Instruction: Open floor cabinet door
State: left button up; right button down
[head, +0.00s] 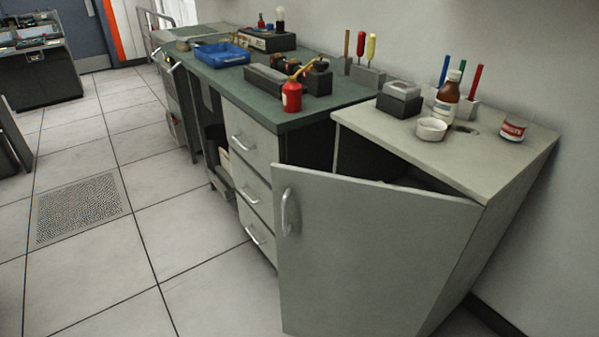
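The floor cabinet (545,165) stands at the right against the wall, with a pale top. Its grey door (370,250) is partly open, swung out from the cabinet on its right-hand edge. A curved metal handle (289,212) is near the door's upper left edge. A dark gap into the cabinet (365,163) shows above the door; most of the inside is hidden behind the door. Neither of my grippers is in view.
A green-topped workbench (300,122) with drawers (250,190) adjoins the cabinet's left side. A brown bottle (446,98), a white bowl (431,129) and a small jar (513,128) stand on the cabinet top.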

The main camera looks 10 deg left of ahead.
aim_at(357, 257)
jog(key=i+l+u, duration=0.5)
jog(key=l, duration=0.15)
jog(key=i+l+u, duration=0.1)
jog(key=l+u, duration=0.15)
jog(key=l, duration=0.05)
